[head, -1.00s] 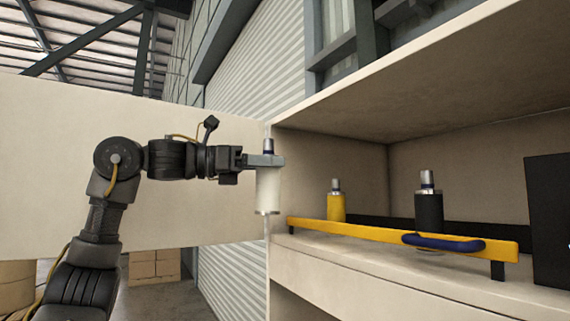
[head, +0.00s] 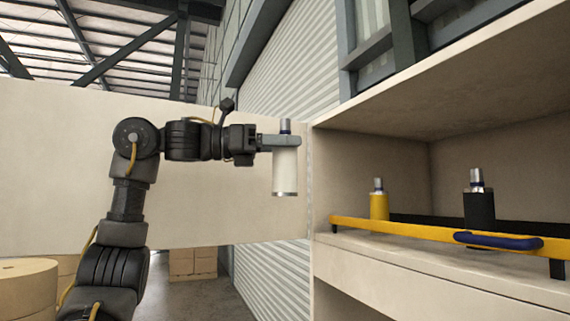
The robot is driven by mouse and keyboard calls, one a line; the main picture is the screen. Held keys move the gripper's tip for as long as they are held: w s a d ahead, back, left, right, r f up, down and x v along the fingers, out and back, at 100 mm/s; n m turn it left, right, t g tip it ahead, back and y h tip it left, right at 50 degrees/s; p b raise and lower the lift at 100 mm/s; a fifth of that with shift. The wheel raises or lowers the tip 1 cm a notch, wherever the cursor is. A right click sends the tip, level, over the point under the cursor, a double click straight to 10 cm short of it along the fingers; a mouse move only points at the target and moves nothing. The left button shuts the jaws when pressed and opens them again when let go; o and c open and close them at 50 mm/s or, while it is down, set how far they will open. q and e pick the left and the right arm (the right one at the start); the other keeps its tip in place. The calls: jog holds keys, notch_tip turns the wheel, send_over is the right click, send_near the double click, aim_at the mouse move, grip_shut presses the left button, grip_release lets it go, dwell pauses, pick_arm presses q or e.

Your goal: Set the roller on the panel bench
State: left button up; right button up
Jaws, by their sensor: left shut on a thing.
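A white roller (head: 285,170) with a metal top and a dark blue collar hangs upright in my left gripper (head: 283,141). The gripper is shut on it near its top. It is held in the air in front of the open cabinet door (head: 60,160), left of the cabinet opening. A yellow roller (head: 379,205) and a black roller (head: 479,207) stand upright on the cabinet shelf (head: 400,250). The panel bench cannot be made out in this view. My right gripper is not in view.
A yellow bar (head: 400,230) with a dark blue handle (head: 498,241) runs along the shelf front, before the standing rollers. Brown boxes (head: 193,262) and a large tan roll (head: 28,290) stand on the floor beyond. A corrugated wall (head: 290,80) rises behind.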

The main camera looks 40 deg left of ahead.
pick_arm(q)
jog(key=w+d+f+m+g+h+b, duration=0.15)
jog(key=d+f, duration=0.25)
jog(key=f, duration=0.7)
jog(key=w+d+f+g+b, duration=0.1)
jog(key=w+d+f+b, duration=0.3)
jog(key=f, duration=0.7)
jog(key=w+d+f+m+g+h+b, duration=0.15)
jog(key=d+f, duration=0.35)
jog(key=f, duration=0.6)
jog(key=s+f+b, duration=0.2)
jog(key=s+f, duration=0.1)
jog(key=f, duration=1.2)
jog(key=s+f+t+b, duration=0.1)
jog(key=s+f, duration=0.3)
jog(key=f, duration=1)
jog(key=s+d+f+b, duration=0.1)
jog(key=s+f+b, duration=0.2)
jog(key=f, duration=1.2)
jog(key=shift+s+f+n+y+b, duration=0.3)
jog(key=shift+s+n+b, duration=0.1)
jog(key=shift+s, duration=0.2)
